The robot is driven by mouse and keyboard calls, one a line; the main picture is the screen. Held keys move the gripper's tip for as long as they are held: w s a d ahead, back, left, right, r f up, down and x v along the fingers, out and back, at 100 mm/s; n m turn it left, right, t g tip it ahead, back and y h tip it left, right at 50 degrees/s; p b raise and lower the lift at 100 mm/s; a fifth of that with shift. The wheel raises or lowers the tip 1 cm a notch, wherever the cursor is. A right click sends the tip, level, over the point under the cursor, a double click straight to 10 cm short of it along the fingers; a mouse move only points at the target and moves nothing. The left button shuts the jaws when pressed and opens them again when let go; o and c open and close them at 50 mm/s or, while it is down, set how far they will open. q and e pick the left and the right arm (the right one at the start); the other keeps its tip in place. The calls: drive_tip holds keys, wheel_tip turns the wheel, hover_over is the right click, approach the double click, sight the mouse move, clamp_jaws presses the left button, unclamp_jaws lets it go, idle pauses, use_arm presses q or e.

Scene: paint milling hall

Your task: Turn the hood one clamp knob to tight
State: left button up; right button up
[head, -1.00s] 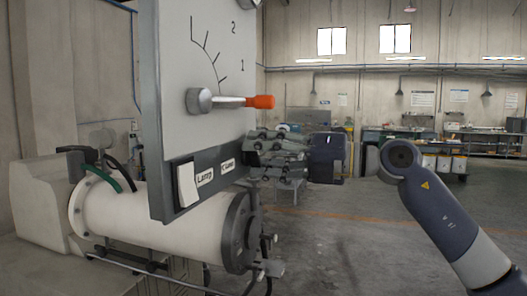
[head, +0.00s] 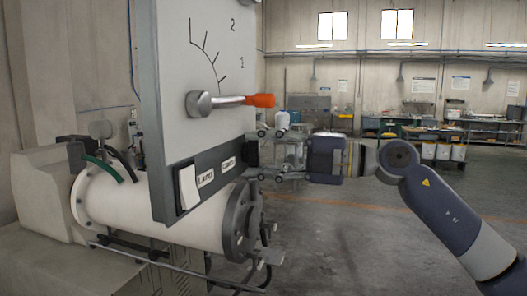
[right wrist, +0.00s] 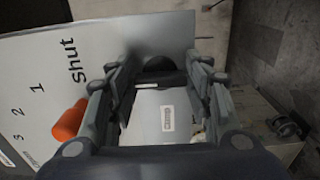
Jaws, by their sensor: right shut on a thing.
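The grey hood panel (head: 215,100) stands at left with a scale and an orange-tipped lever (head: 258,100). A dark clamp knob (head: 251,153) sits at the panel's lower right, beside a small label. My right gripper (head: 258,154) reaches it from the right, its fingers one above and one below, shut on the knob. In the right wrist view the dark knob (right wrist: 160,64) lies between the fingertips of the right gripper (right wrist: 157,72), with a short white mark below it. The fingers partly hide the knob, and I cannot read its setting. My left gripper is out of view.
A white rocker switch (head: 188,187) is left of the labels. A white cylindrical vessel (head: 150,212) with a dark flange lies below the panel. In the right wrist view the orange lever tip (right wrist: 70,120) is close beside the left finger. The floor at right is open.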

idle(0.3)
drive_tip(key=o, duration=1.1)
drive_tip(key=v, duration=1.2)
